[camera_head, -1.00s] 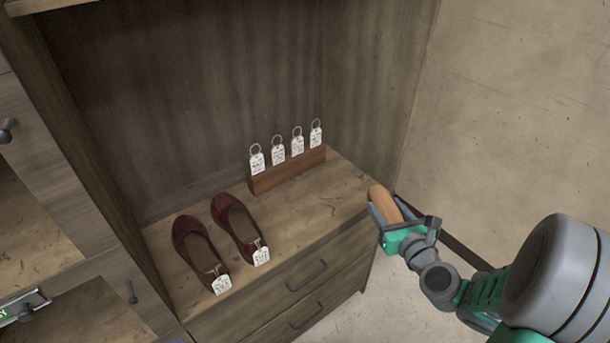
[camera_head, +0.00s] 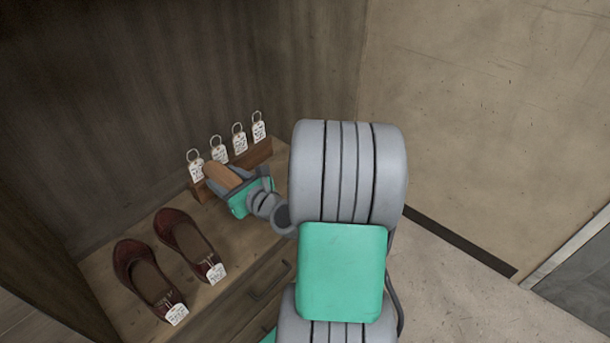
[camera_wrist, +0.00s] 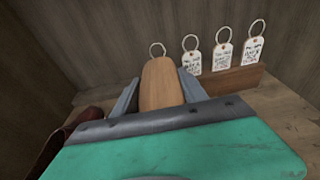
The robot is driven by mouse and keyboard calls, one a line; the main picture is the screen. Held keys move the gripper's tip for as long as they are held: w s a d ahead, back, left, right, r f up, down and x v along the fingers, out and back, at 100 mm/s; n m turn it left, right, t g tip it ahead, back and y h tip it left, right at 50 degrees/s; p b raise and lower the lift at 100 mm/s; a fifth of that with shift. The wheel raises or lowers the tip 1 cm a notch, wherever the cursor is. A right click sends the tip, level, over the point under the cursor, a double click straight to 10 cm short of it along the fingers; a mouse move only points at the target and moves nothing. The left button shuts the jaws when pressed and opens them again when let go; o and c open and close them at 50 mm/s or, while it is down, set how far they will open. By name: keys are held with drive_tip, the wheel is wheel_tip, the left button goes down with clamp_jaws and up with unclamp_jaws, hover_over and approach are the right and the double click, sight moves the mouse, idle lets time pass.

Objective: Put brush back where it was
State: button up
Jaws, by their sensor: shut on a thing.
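The brush (camera_head: 222,176) shows as a brown wooden piece between the fingers of my gripper (camera_head: 226,181). In the wrist view the brush (camera_wrist: 160,84) points away from me, with a grey finger on each side; my gripper (camera_wrist: 160,92) is shut on it. Any bristles are hidden. My gripper is over the cabinet top (camera_head: 225,238), in front of the wooden tag holder (camera_head: 258,152). I cannot tell the height of the brush above the surface.
Several white ring tags stand in the holder, close to the brush. Two dark red shoes (camera_head: 188,243) (camera_head: 143,275) with tags lie to the left on the cabinet top. The cabinet's back panel (camera_head: 150,90) rises behind. Drawers with handles (camera_head: 270,281) are below.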

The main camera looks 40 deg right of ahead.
drive_tip(key=s+d+f+m+h+b, duration=0.1)
drive_tip(key=s+d+m+h, duration=0.45)
drive_tip(key=d, duration=1.05)
drive_tip(key=shift+n+g, duration=0.3)
drive_tip(key=shift+n, duration=0.35)
drive_tip(key=w+d+f+b, duration=0.1)
drive_tip(key=d+f, duration=0.2)
drive_tip(key=d, duration=0.1)
drive_tip(key=w+d+f, duration=0.1)
drive_tip(key=d+f, duration=0.2)
drive_tip(key=d, duration=0.1)
drive_tip(key=w+d+f+b, duration=0.1)
drive_tip(key=d+f, duration=0.2)
drive_tip(key=d, duration=0.1)
drive_tip(key=shift+d+f+b, duration=0.15)
drive_tip(key=shift+d+b, duration=0.15)
drive_tip(key=shift+b, duration=0.05)
drive_tip(key=shift+w+d+f, duration=0.1)
drive_tip(key=shift+d+f, duration=0.05)
drive_tip(key=shift+f, duration=0.15)
wheel_tip(320, 180, down, 3)
drive_tip(key=shift+w+d+f, duration=0.1)
drive_tip(key=shift+d, duration=0.05)
drive_tip(key=o, duration=1.5)
drive_tip(key=shift+f+b, duration=0.1)
drive_tip(key=shift+b, duration=0.2)
drive_tip(key=shift+c, duration=0.2)
